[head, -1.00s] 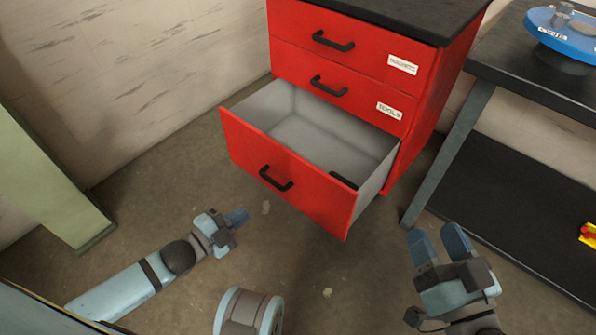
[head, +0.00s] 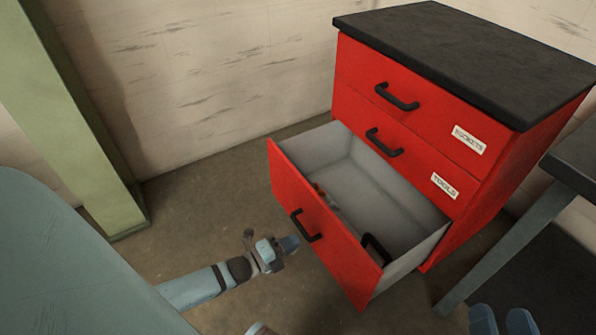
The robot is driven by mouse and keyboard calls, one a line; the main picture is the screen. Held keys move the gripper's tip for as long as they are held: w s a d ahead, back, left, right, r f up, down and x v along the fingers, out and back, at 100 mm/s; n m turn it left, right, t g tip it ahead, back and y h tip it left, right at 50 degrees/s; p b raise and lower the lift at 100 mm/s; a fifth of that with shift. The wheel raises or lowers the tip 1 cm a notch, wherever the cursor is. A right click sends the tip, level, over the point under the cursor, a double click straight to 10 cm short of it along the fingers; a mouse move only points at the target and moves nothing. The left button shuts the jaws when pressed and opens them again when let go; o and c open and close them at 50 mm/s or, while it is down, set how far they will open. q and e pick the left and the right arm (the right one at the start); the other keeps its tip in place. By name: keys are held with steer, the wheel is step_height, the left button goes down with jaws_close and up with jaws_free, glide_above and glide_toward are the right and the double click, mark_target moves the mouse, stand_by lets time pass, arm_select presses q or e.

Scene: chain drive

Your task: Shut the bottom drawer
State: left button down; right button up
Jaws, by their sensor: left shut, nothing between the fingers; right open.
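The bottom drawer (head: 312,232) of the red cabinet (head: 480,167) stands pulled well out. Its black handle (head: 306,227) is on its red front. Inside are a black curved object (head: 376,249) near the front right and a small object with an orange part (head: 322,192) by the left, partly hidden by the front panel. My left gripper (head: 288,244) is shut and empty, low in front of the drawer front, just left of and below the handle; I cannot tell whether it touches. My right gripper (head: 502,322) is open at the bottom right edge, mostly cut off, away from the drawer.
The two upper drawers, labelled SOCKETS (head: 468,140) and TOOLS (head: 445,186), are shut. A dark bench (head: 575,160) with a grey leg stands at the right. A green post (head: 70,120) stands at the left by the wall. Bare floor lies left of the drawer.

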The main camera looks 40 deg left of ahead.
mark_target(332, 221)
arm_select(q)
steer(key=b+x, duration=0.2)
steer(key=x, duration=0.3)
steer(key=b+x, duration=0.1)
steer(key=x, duration=0.4)
steer(key=shift+f+b, duration=0.2)
steer(key=shift+b, duration=0.15)
steer(key=shift+w+d+r, duration=0.15)
steer(key=shift+w+d, duration=0.05)
steer(key=shift+w, duration=0.45)
arm_select(e)
steer(key=shift+n+g, duration=0.6)
steer(key=shift+n, duration=0.2)
steer(key=f, duration=0.2)
steer(key=w+f, duration=0.1)
steer(key=f, duration=0.1)
steer(key=shift+d+f, duration=0.1)
steer(key=shift+d, duration=0.05)
arm_select(q)
steer(key=shift+w, duration=0.1)
